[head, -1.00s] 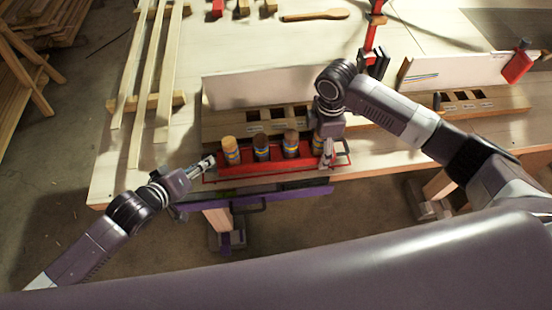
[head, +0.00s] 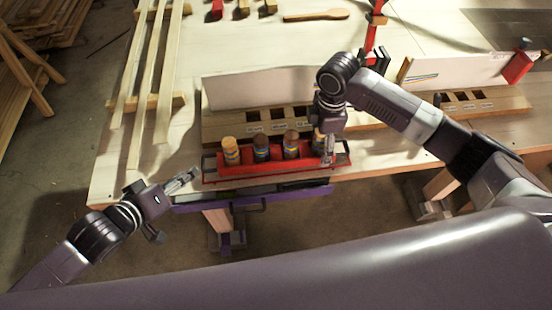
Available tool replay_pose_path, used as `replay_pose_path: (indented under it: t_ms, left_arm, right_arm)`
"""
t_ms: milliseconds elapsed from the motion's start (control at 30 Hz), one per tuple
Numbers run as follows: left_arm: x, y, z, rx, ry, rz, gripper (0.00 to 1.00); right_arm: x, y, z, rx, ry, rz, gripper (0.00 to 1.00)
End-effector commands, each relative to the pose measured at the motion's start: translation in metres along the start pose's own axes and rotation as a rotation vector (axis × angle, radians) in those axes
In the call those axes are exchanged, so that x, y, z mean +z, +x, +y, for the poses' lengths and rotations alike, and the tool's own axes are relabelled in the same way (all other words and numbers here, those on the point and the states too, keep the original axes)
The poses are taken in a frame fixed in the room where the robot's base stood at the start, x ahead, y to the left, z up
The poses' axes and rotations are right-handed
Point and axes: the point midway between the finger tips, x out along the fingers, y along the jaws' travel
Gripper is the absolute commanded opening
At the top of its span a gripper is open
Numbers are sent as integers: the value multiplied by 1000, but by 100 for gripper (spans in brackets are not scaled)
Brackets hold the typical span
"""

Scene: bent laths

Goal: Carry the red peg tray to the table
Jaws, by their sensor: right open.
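The red peg tray (head: 265,169) sits level along the table's front edge. A light-topped peg (head: 231,150) and two dark-topped pegs (head: 261,148) stand upright in it. A further peg at its right end is mostly hidden by my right gripper (head: 328,152). That gripper is open and points down at the tray's right end; whether it touches the tray is unclear. My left gripper (head: 183,180) is empty, to the left of the tray and apart from it; its finger gap is not clear.
The wooden table (head: 185,130) bears a slotted wooden rack (head: 225,127) with a white board behind the tray. Long laths (head: 145,75) lie at the left. A red clamp (head: 373,35) stands behind my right arm. A purple-edged support shows below the tray.

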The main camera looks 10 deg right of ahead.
Motion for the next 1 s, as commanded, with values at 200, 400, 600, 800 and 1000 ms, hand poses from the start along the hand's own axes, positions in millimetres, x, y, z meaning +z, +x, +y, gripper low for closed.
replay_pose_path:
  t_ms: [200, 400, 600, 800, 1000]
  left_arm:
    - [0, 0, 0, 0, 0, 0, 26]
    - [0, 0, 0, 0, 1, 0, 26]
    - [0, 0, 0, 0, 1, 0, 26]
    - [0, 0, 0, 0, 1, 1, 26]
    - [0, 0, 0, 0, 1, 1, 26]
  right_arm:
    - [0, -49, 1, 5, -2, 1, 66]
    - [0, -85, 0, 3, -1, 0, 66]
    - [0, -101, 0, 2, -1, 0, 66]
    - [0, -102, -1, 0, -1, 0, 66]
    - [0, -102, -1, 0, -1, 0, 66]
